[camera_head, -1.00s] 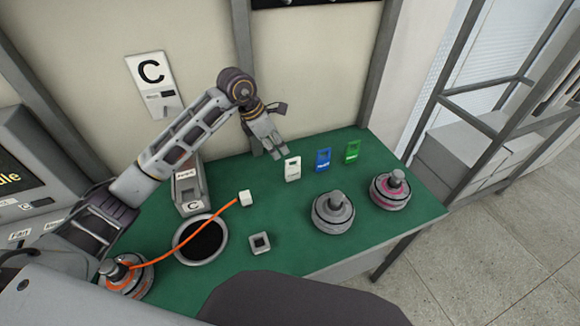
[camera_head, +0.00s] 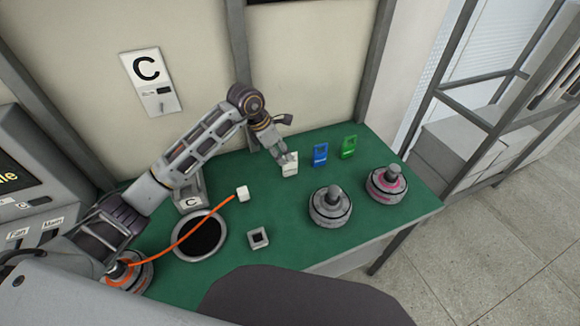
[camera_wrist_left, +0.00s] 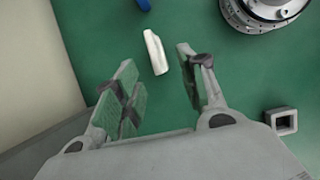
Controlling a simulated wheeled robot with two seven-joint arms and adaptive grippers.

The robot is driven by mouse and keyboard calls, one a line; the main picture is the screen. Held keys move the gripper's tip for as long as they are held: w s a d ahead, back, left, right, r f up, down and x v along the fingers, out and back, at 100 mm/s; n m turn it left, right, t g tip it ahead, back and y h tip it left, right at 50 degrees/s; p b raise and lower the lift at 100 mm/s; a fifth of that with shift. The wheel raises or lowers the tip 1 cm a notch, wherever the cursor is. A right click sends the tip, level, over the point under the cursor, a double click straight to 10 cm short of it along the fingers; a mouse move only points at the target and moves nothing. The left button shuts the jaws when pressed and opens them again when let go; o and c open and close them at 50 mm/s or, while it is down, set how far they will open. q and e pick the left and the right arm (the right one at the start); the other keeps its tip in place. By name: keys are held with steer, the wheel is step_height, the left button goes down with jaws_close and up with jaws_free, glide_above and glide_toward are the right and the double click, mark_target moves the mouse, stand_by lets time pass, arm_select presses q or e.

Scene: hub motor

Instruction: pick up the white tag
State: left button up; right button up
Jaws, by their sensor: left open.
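The white tag (camera_head: 290,169) stands on the green table beside the blue and green tags. In the left wrist view the white tag (camera_wrist_left: 155,52) lies ahead of the fingertips, in line with the gap between the fingers. My left gripper (camera_head: 284,159) reaches down to it from the upper left and overlaps its upper part in the head view. In the left wrist view the left gripper (camera_wrist_left: 150,75) is open, with nothing between its fingers. My right gripper is not in view.
A blue tag (camera_head: 320,155) and a green tag (camera_head: 349,147) stand to the right. A grey hub motor (camera_head: 330,210) and a pink-ringed one (camera_head: 387,185) are at the right.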

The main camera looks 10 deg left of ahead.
mark_target(290, 163)
arm_select(q)
steer(key=shift+x, duration=1.3)
steer(key=shift+f, duration=0.1)
steer(key=shift+w+p+x, duration=0.15)
steer(key=shift+p+x, duration=0.05)
steer(key=shift+x, duration=1.05)
steer(key=shift+w+p+x, duration=0.15)
steer(key=shift+x, duration=1.1)
steer(key=shift+d, duration=0.2)
steer(key=shift+c, duration=0.3)
jaws_close()
